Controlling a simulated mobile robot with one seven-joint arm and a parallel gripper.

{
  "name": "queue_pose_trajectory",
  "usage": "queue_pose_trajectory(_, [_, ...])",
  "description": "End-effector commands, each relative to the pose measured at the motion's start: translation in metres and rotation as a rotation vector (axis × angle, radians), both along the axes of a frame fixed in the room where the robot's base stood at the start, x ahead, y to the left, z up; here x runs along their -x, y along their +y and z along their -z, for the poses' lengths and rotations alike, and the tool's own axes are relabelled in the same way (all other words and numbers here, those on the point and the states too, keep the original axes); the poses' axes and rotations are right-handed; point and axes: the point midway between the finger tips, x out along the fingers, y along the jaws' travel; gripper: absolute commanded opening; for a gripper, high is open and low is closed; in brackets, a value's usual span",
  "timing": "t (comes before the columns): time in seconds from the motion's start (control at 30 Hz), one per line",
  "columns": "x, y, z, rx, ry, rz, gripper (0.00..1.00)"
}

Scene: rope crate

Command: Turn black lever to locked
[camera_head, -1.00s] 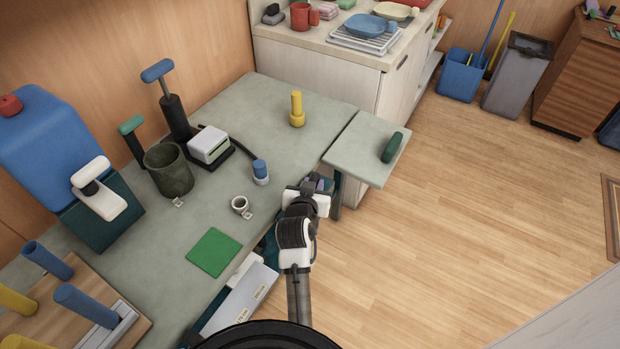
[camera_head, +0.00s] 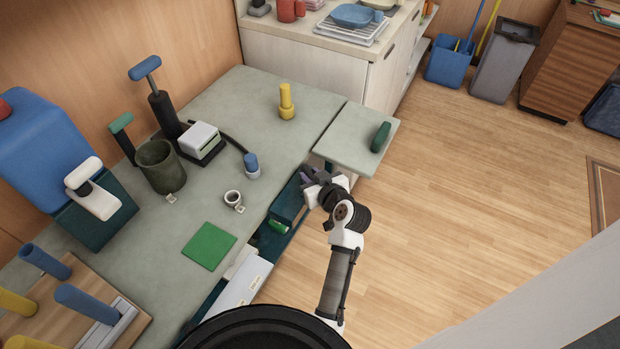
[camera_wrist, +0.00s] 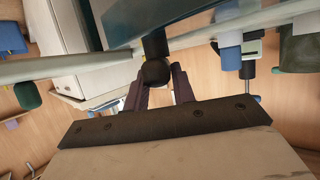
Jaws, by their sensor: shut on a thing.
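My gripper (camera_head: 314,184) is at the front edge of the workbench, just below the small side shelf. In the wrist view, my gripper (camera_wrist: 158,92) is shut on a black round-ended knob (camera_wrist: 154,72) on a short stem. The stem meets a dark blue-grey panel (camera_wrist: 165,15). I cannot tell whether this knob is the black lever, and no locked mark shows. In the head view the held piece is hidden by the gripper. A dark teal open drawer or tray (camera_head: 288,204) with a green thing (camera_head: 278,226) in it lies left of the gripper.
The side shelf (camera_head: 350,140) holds a green handle (camera_head: 381,137).

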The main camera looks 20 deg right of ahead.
Motion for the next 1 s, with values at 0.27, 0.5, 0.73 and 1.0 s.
queue_pose_trajectory(0.27, [0.0004,-0.0031,0.0010,0.002,0.003,-0.049,0.03])
queue_pose_trajectory(0.5, [0.0005,-0.0030,0.0010,0.002,0.004,-0.054,0.03])
queue_pose_trajectory(0.73, [0.0004,-0.0028,0.0012,0.001,0.004,-0.053,0.36])
queue_pose_trajectory(1.0, [-0.0001,-0.0022,0.0006,0.001,0.003,-0.054,0.47])
